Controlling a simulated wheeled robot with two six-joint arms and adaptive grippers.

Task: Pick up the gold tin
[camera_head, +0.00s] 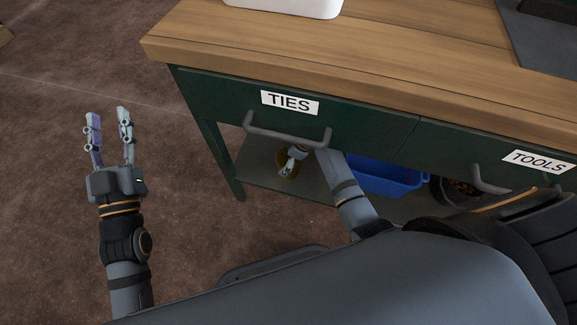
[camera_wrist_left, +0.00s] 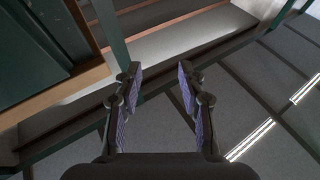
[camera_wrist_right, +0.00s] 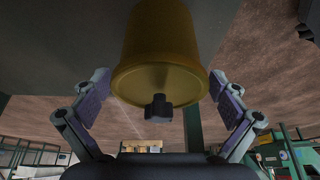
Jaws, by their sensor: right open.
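The gold tin (camera_head: 281,163) stands on the grey lower shelf under the TIES drawer, partly covered by my right gripper (camera_head: 292,159) in the head view. In the right wrist view, which is upside down, the tin (camera_wrist_right: 160,55) shows its lid rim and a dark knob (camera_wrist_right: 159,108) facing my palm. My right gripper (camera_wrist_right: 163,100) is open, with one finger on each side of the tin's lid end. The fingers do not look closed on it; whether one touches the rim I cannot tell. My left gripper (camera_head: 107,113) is open and empty over the floor at left.
The drawer handle (camera_head: 287,138) runs close above my right wrist. A blue bin (camera_head: 385,180) and a dark round container (camera_head: 455,191) stand right of my right forearm. The wooden bench top (camera_head: 330,50) overhangs the TIES and TOOLS drawers. The floor (camera_head: 60,200) at left is clear.

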